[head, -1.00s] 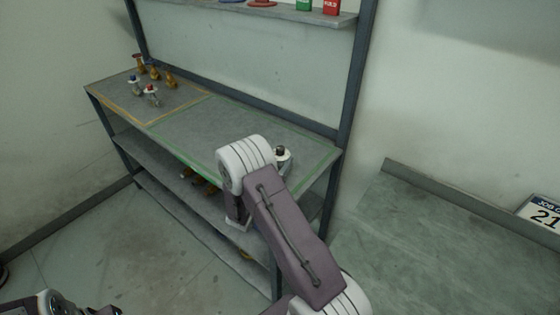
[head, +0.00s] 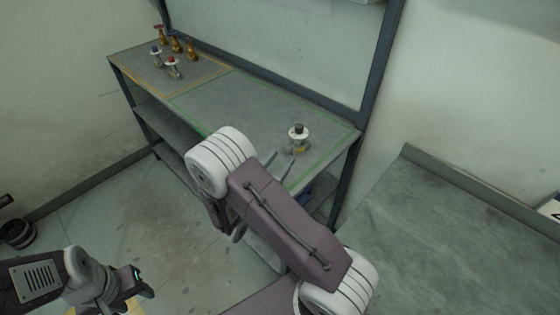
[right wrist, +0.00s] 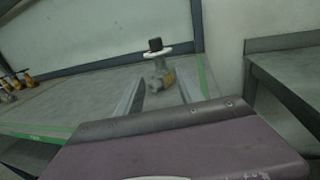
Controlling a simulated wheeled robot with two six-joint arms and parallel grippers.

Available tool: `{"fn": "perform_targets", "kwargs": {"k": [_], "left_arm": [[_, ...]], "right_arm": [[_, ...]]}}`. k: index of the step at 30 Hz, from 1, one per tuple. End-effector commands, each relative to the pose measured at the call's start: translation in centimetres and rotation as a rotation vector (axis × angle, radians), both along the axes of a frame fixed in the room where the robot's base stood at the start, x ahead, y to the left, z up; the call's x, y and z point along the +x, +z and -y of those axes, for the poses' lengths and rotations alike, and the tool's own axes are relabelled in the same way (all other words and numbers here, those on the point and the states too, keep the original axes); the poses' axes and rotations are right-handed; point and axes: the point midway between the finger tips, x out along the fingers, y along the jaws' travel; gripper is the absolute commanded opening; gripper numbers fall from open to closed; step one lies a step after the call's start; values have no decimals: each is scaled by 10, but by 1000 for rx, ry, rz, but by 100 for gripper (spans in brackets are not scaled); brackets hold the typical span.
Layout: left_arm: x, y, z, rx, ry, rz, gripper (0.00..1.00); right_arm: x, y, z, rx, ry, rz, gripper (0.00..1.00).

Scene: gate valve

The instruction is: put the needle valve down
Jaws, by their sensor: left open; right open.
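The needle valve (head: 298,137), with a black knob, white disc, grey body and yellow tag, stands upright on the green-outlined part of the bench top (head: 250,112). It also shows in the right wrist view (right wrist: 158,72), just beyond the fingertips. My right gripper (head: 280,163) is open and empty on the near side of the valve, its fingers apart and pointing at it. The forearm hides part of this gripper in the head view. In the right wrist view its two fingers (right wrist: 160,98) flank the line to the valve. My left gripper (head: 142,284) is open and empty, low at the left, away from the bench.
Several other valves (head: 173,68) stand in the yellow-outlined area at the bench's far left. A frame post (head: 376,65) rises behind the bench's right end. A grey-green worktop (head: 430,235) lies at the right. The middle of the bench top is clear.

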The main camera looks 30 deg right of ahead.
Motion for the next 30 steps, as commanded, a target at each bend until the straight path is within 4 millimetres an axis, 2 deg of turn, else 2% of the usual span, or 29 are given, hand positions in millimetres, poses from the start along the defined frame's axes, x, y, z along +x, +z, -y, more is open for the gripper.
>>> {"fn": "perform_targets", "kwargs": {"k": [4,6,8,9,11,12,14,15,17,18,21,25,30], "left_arm": [[0,0,0,0,0,0,48],[0,0,0,0,0,0,48],[0,0,0,0,0,0,48],[0,0,0,0,0,0,48],[0,0,0,0,0,0,48],[0,0,0,0,0,0,48],[0,0,0,0,0,0,48],[0,0,0,0,0,0,48],[0,0,0,0,0,0,48],[0,0,0,0,0,0,48],[0,0,0,0,0,0,48],[0,0,0,0,0,0,48],[0,0,0,0,0,0,48]], "right_arm": [[-4,0,2,12,-19,0,44],[-23,0,16,68,-114,6,44],[-56,-4,34,170,-269,22,44],[-85,-10,42,268,-399,42,44],[-132,-24,43,450,-612,97,44],[-159,-35,34,579,-750,147,44],[-189,-51,10,782,-941,243,44],[-201,-60,-11,919,-1056,321,44],[-205,-69,-44,1117,-1205,452,44],[-201,-71,-63,1237,-1288,544,44],[-180,-67,-98,1479,-1431,760,44],[-157,-56,-115,1647,-1516,943,44],[-151,-53,-118,1687,-1538,991,44]]}}
